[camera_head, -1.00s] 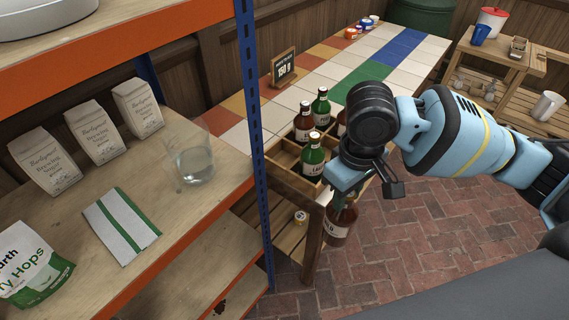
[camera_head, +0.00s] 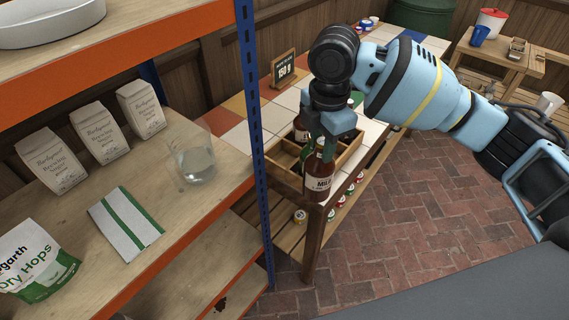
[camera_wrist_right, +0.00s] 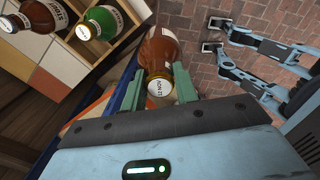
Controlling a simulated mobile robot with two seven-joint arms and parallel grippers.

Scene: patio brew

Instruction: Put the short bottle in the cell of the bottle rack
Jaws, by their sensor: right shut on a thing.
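The brown bottle (camera_head: 319,182) with a pale label is upright in my right gripper (camera_head: 325,139), which is shut on its neck. In the head view it hangs in front of the near corner of the wooden bottle rack (camera_head: 350,153). In the right wrist view the bottle (camera_wrist_right: 158,48) shows cap-first between the green fingers (camera_wrist_right: 160,92), apart from the rack wall. The rack holds a brown bottle (camera_wrist_right: 45,14) and a green bottle (camera_wrist_right: 101,23). Some cells look empty; my gripper hides others. My left gripper does not show in the head view.
The rack stands at the near end of a tiled table (camera_head: 285,100) with a small sign (camera_head: 283,68). A blue shelf post (camera_head: 252,120) rises close on the left. Cans (camera_head: 300,216) sit on the lower shelf. The brick floor (camera_head: 430,190) at right is open.

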